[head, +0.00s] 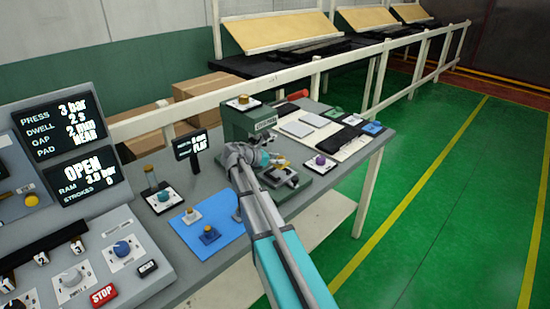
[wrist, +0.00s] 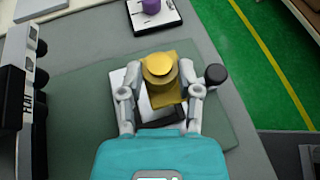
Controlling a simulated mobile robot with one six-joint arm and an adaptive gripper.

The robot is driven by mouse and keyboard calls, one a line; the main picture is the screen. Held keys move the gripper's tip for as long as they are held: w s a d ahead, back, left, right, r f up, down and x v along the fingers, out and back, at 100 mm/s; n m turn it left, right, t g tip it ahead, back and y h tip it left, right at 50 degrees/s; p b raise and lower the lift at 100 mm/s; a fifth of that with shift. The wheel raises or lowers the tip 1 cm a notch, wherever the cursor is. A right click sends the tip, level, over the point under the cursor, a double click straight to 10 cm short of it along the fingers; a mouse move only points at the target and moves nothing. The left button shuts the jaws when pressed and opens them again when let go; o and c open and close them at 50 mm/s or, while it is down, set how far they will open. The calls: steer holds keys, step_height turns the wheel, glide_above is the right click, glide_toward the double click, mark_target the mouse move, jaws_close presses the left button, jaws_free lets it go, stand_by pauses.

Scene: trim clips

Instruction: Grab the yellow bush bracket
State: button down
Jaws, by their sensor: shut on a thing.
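The yellow bush bracket (wrist: 159,68) is a yellow plate with a round yellow boss on top, in the wrist view. My gripper (wrist: 162,88) has its two grey fingers on either side of the bracket and is shut on it. A white and dark piece (wrist: 157,111) lies beneath or just behind the bracket; I cannot tell whether they touch. In the head view my gripper (head: 270,160) is at the front of the grey-green press (head: 254,122), and the bracket is too small there to make out clearly.
A black round knob (wrist: 215,75) is close to the right finger. Green floor is clear at right.

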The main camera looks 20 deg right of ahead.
steer(key=s+d+r+p, duration=0.3)
steer(key=s+r+p, duration=0.4)
steer(key=s, duration=0.4)
steer(key=shift+s+d+r, duration=0.35)
steer(key=shift+d+r, duration=0.05)
steer(key=shift+r, duration=0.05)
